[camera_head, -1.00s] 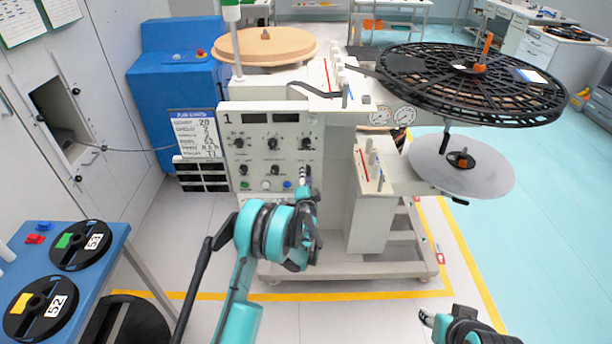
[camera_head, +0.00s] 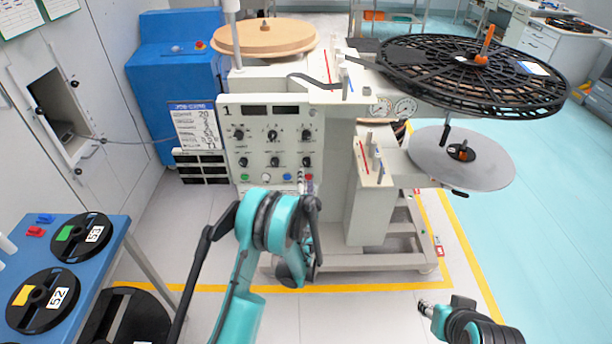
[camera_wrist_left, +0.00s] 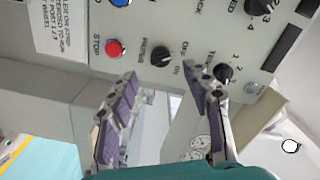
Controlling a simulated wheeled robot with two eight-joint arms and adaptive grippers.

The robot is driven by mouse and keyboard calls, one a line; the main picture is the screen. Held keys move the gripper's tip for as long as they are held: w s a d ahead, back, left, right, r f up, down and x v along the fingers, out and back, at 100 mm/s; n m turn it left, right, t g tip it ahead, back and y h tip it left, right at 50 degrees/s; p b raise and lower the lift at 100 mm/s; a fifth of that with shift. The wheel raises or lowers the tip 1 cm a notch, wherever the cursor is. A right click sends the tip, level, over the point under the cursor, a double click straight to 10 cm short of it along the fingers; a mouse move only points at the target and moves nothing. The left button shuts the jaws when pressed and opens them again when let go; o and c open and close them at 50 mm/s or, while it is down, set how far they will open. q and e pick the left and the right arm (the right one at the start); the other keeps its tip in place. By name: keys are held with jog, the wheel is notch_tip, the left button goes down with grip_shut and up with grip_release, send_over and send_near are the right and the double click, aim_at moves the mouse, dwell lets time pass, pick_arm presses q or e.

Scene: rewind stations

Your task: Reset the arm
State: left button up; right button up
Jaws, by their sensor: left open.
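My left arm reaches up in front of the rewind station's control panel (camera_head: 270,145), which has knobs and coloured buttons. My left gripper (camera_head: 306,182) is at the panel's lower right corner. In the left wrist view the left gripper (camera_wrist_left: 160,88) is open, its two purple-padded fingers apart with nothing held between them. A red STOP button (camera_wrist_left: 115,48) and black knobs (camera_wrist_left: 160,56) lie just beyond the fingertips; I cannot tell if they touch. My right gripper (camera_head: 426,308) is low at the right; its jaws are too small to read.
A blue table (camera_head: 110,222) with black reels (camera_head: 80,238) stands at left. A large black reel (camera_head: 472,75) and a silver disc (camera_head: 425,160) overhang the station's right side. Open floor (camera_head: 560,220) lies at right.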

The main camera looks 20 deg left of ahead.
dwell(0.4)
pick_arm(q)
jog(key=s+a+r+n+g, duration=0.2)
jog(key=s+r+n+g, duration=0.1)
jog(key=s+r, duration=0.4)
jog(key=s+a+r+n+g, duration=0.3)
jog(key=s+r+n, duration=0.1)
jog(key=s+r, duration=0.3)
jog(key=s+d+f+g+h, duration=0.1)
jog(key=s+d, duration=0.2)
jog(key=s, duration=0.5)
jog(key=s+d+f+n+g+h, duration=0.1)
jog(key=s+d+g+h, duration=0.1)
jog(key=s, duration=0.7)
jog(key=s+d+f+n+g+h, duration=0.1)
jog(key=s+d, duration=0.3)
jog(key=s, duration=0.5)
jog(key=shift+s+f+h, duration=0.25)
jog(key=shift+f+h, duration=0.1)
jog(key=shift+h, duration=0.15)
jog(key=shift+w, duration=0.1)
